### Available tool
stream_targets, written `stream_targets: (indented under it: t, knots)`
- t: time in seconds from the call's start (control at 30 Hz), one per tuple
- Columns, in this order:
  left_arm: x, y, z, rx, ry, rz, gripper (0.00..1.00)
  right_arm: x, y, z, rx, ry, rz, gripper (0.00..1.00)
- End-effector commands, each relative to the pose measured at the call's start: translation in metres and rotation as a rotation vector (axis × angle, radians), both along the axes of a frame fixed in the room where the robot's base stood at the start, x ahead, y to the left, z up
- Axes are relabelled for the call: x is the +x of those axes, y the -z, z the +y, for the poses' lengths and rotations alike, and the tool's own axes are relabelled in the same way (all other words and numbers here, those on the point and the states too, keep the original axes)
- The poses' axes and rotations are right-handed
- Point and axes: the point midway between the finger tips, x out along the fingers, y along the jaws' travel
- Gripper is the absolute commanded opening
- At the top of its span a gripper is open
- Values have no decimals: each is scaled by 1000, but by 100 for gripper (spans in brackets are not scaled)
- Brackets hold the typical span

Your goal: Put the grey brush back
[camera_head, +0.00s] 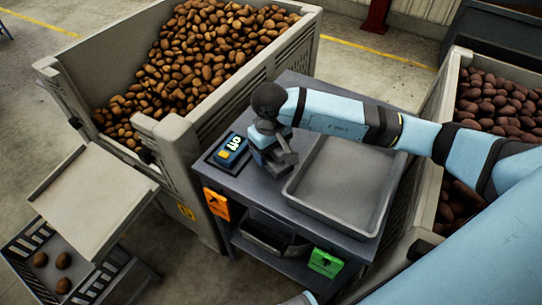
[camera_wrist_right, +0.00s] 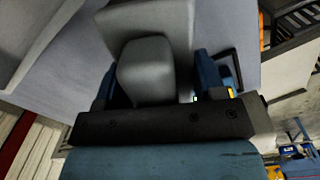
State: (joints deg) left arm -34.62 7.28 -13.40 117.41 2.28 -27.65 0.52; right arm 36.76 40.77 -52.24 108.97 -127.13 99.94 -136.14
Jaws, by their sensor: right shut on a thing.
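My right gripper (camera_head: 273,152) is over the grey cart top, between the blue scale-like device and the shallow tray. It is shut on the grey brush (camera_head: 287,161), which is partly hidden by the gripper in the head view. In the right wrist view the brush (camera_wrist_right: 146,72) shows as a grey block between the blue fingers of the right gripper (camera_wrist_right: 150,88), with a wider grey part beyond it. I cannot tell whether the brush touches the cart top. My left gripper is not in view.
The grey cart (camera_head: 255,190) carries a blue device (camera_head: 231,148) and an empty tray (camera_head: 345,190). Potato bins stand behind (camera_head: 175,130) and to the right (camera_head: 447,95). A sloped board (camera_head: 95,195) is at left.

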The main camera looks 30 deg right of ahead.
Motion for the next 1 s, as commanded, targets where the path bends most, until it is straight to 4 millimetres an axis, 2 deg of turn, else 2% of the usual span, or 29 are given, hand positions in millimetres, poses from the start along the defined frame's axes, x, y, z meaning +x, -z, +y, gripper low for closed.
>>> stream_targets:
  t: [0.1, 0.17, 0.57, 0.6, 0.7, 1.0]
  knots:
    - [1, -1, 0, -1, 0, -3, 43, -1, 20, 0, 2, 1, 3, 41]
    - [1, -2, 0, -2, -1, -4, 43, 0, 25, 0, 0, 1, 1, 41]
    - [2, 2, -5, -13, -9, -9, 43, 1, 32, 0, -1, 0, -1, 41]
    - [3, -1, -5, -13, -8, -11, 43, 0, 30, 0, -1, 0, 0, 71]
    - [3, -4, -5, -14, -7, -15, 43, 0, 30, 0, 0, 0, 0, 89]
    - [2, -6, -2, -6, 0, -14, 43, 0, 27, 0, 0, 0, 0, 89]
